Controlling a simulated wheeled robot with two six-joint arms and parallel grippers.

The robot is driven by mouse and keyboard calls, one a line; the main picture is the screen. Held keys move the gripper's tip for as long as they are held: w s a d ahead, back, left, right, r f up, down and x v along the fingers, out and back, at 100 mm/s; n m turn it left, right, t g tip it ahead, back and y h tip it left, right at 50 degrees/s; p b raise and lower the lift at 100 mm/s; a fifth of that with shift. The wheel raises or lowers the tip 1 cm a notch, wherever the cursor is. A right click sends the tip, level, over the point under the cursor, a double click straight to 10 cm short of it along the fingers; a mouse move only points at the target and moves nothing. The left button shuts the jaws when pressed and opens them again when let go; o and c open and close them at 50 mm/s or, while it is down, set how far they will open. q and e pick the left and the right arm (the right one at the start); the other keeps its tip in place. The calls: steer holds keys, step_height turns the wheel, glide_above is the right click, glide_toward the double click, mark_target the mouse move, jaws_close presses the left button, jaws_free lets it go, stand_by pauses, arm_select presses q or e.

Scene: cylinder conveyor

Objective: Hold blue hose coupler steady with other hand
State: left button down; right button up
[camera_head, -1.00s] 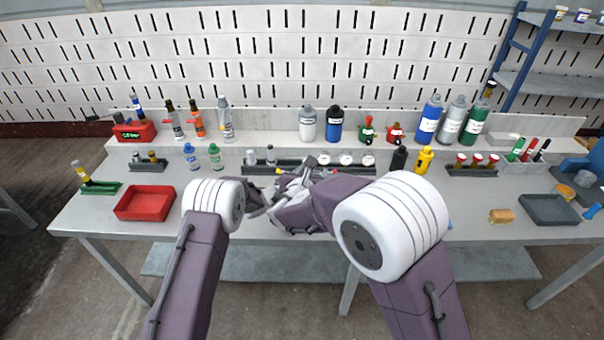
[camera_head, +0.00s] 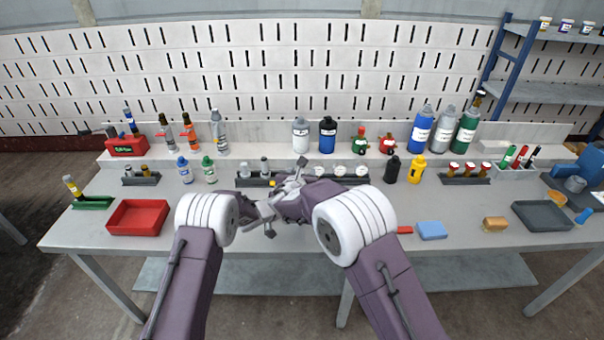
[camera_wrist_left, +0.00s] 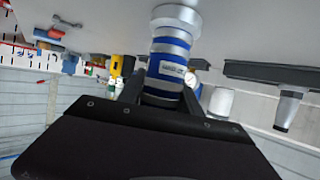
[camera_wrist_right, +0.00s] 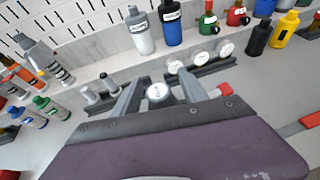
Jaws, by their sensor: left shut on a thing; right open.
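The blue hose coupler (camera_wrist_left: 168,62) is a blue cylinder with silver bands and a pale label. It fills the jaws of my left gripper (camera_wrist_left: 160,90), which is shut on it. In the head view my left gripper (camera_head: 268,212) is over the front middle of the bench, close to my right gripper (camera_head: 290,182). My right gripper is open. In the right wrist view a pale round end (camera_wrist_right: 158,92) shows between its spread fingers; I cannot tell for sure that it is the coupler's end, or whether a finger touches it. The coupler is hard to make out in the head view.
Behind the grippers stand a dark rack (camera_wrist_right: 205,67) with white round-faced parts and grey fittings (camera_wrist_right: 88,95). A red tray (camera_head: 138,217) is at left and a grey tray (camera_head: 545,215) at right. A blue block (camera_head: 432,230) lies right of my right arm. Bottles line the back shelf.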

steer(key=shift+w, duration=0.15)
jaws_close()
stand_by(1.6)
